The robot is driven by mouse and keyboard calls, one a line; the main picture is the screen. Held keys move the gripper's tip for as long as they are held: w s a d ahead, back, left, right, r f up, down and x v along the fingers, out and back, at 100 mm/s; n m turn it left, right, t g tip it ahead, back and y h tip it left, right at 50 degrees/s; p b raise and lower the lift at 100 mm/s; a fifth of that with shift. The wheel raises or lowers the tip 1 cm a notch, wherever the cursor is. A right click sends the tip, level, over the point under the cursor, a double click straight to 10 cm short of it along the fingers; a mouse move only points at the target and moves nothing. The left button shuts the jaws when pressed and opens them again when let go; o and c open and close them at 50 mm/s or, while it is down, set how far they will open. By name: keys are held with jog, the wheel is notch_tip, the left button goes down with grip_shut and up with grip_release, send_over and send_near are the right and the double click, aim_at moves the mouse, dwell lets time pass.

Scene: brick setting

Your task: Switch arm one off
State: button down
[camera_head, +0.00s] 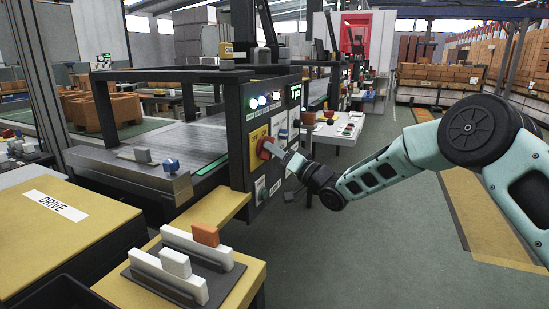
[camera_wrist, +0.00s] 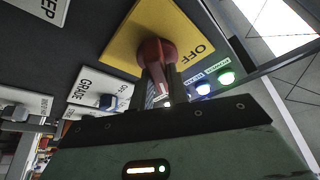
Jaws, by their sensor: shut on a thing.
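A red rotary knob (camera_wrist: 155,52) sits on a yellow plate (camera_wrist: 124,36) marked OFF in the wrist view. In the head view the yellow plate (camera_head: 254,138) is on the dark front panel of a machine (camera_head: 236,150), with the red knob (camera_head: 264,150) on it. My gripper (camera_wrist: 160,76) is shut on the red knob, with its fingers reaching up to it; it also shows at the panel in the head view (camera_head: 276,149). The fingertips partly hide the knob. I cannot tell whether the knob is turned to OFF.
A GRADE plate with a blue knob (camera_wrist: 108,102) sits beside the yellow plate. Lit lamps (camera_wrist: 226,77) are on the panel's other side. A yellow DRIVE box (camera_head: 70,225) and a stand with white and orange blocks (camera_head: 175,262) are at the left front. Floor at right is clear.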

jog(key=shift+w+n+g+y+b, duration=0.1)
jog(key=shift+n+g+y+b, duration=0.4)
jog(key=shift+n+g+b, duration=2.2)
jog(key=shift+s+n+g+y+b, duration=0.1)
jog(key=shift+n+g+y+b, duration=0.55)
jog(key=shift+n, duration=4.1)
jog(key=shift+w+n+g+y+b, duration=0.1)
jog(key=shift+n+g+y+b, duration=0.25)
jog(key=shift+n+g+b, duration=2.35)
jog(key=n+t+p, duration=0.1)
jog(key=n+p, duration=0.1)
jog(key=shift+n+p, duration=0.35)
jog(key=c, duration=1.4)
grip_release()
jog(key=shift+o, duration=0.2)
jog(key=shift+d, duration=0.1)
jog(key=p+v, duration=0.1)
jog(key=v, duration=1.6)
jog(key=shift+s+d+p, duration=0.2)
jog(key=shift+s+p, duration=0.05)
jog(key=shift+p, duration=0.15)
